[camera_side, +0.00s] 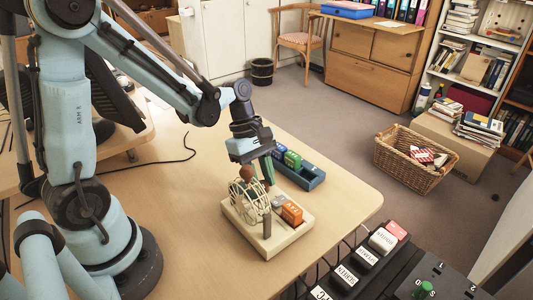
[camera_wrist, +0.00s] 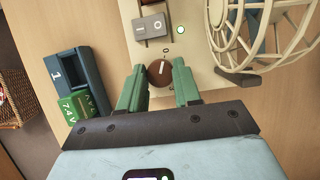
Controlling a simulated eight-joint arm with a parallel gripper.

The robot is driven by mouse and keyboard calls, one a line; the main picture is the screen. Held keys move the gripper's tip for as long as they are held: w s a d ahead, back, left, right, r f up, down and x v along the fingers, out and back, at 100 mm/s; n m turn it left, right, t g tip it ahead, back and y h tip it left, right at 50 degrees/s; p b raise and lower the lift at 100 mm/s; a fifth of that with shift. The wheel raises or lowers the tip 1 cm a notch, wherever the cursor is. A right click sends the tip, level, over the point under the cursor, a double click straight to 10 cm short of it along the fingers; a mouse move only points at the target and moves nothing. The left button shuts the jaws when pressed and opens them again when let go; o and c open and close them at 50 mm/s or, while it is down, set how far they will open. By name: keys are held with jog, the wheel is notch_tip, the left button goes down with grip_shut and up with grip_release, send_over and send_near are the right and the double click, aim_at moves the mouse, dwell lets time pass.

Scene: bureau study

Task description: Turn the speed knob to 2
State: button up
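The round brown speed knob (camera_wrist: 159,73) sits on the beige base of a small fan device (camera_wrist: 195,75), with a white pointer line running nearly straight up in the wrist view. A grey switch block (camera_wrist: 150,27) and a lit green lamp (camera_wrist: 181,29) are just above the knob.
An orange block (camera_side: 292,213) sits on the device (camera_side: 286,238). A dark blue tray (camera_side: 313,179) with green blocks stands close beside it; it also shows in the wrist view (camera_wrist: 88,70). A black labelled panel (camera_side: 385,270) is at the front right.

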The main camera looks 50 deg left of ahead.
jog(key=shift+c, duration=1.3)
jog(key=m, duration=0.2)
jog(key=m+g, duration=0.1)
jog(key=shift+w+m+g, duration=0.15)
jog(key=shift+m+g, duration=0.15)
jog(key=shift+m, duration=0.1)
jog(key=m, duration=0.2)
jog(key=m+g+y, duration=0.1)
jog(key=m, duration=0.1)
jog(key=shift+w+d+m+g, duration=0.1)
jog(key=shift+m+g, duration=0.2)
jog(key=m+g+y, duration=0.1)
jog(key=m, duration=0.3)
jog(key=shift+d+m, duration=0.1)
jog(key=shift+m, duration=0.2)
jog(key=m+y, duration=0.2)
jog(key=m, duration=0.2)
jog(key=shift+d+m, duration=0.1)
jog(key=shift+m, duration=0.2)
